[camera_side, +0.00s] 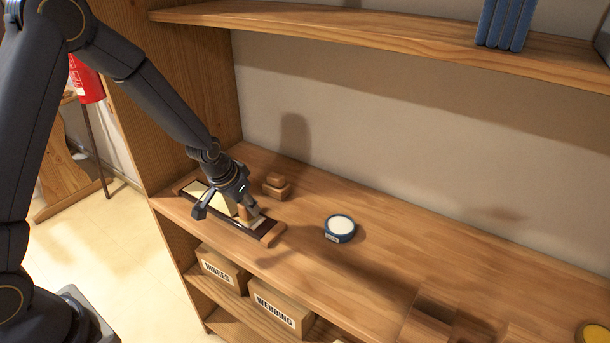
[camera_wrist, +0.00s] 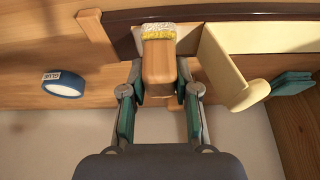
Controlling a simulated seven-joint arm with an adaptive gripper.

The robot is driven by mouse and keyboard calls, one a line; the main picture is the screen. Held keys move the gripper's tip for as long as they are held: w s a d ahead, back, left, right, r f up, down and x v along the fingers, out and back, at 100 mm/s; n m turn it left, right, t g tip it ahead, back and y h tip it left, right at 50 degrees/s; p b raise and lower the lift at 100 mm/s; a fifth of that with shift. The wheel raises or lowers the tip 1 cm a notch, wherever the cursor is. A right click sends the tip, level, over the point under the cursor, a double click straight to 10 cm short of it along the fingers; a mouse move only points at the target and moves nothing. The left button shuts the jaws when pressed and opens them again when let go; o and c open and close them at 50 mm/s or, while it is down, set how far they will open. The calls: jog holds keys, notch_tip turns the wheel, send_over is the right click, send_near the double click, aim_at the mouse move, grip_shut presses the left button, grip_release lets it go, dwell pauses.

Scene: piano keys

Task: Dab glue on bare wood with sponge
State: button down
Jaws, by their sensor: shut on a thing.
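My gripper (camera_wrist: 160,85) is shut on the wooden handle (camera_wrist: 158,62) of the sponge, in the wrist view. The sponge's pale and yellow end (camera_wrist: 158,32) points away from the gripper, over the key frame. The dark-edged key frame (camera_side: 268,233) lies on the shelf under my gripper (camera_side: 240,208) in the side view. Cream key surfaces (camera_wrist: 280,37) lie right of the sponge. A blue glue pot (camera_side: 340,229) with a pale top stands right of the frame; it also shows at the left of the wrist view (camera_wrist: 63,85). I cannot tell whether the sponge touches the wood below it.
Small stacked wooden blocks (camera_side: 276,187) stand behind the frame. Labelled boxes (camera_side: 282,307) sit on the lower shelf. An upper shelf (camera_side: 380,32) runs overhead, with blue upright items (camera_side: 505,24). A yellow-topped round container (camera_side: 594,334) is at the lower right.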

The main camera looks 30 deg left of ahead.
jog(key=shift+d, duration=1.2)
jog(key=shift+a, duration=1.85)
jog(key=shift+d, duration=1.95)
jog(key=shift+w+a, duration=0.6)
jog(key=shift+w, duration=0.2)
jog(key=shift+a, duration=1.35)
jog(key=shift+d, duration=1.85)
notch_tip(320, 180, up, 8)
jog(key=shift+s, duration=0.1)
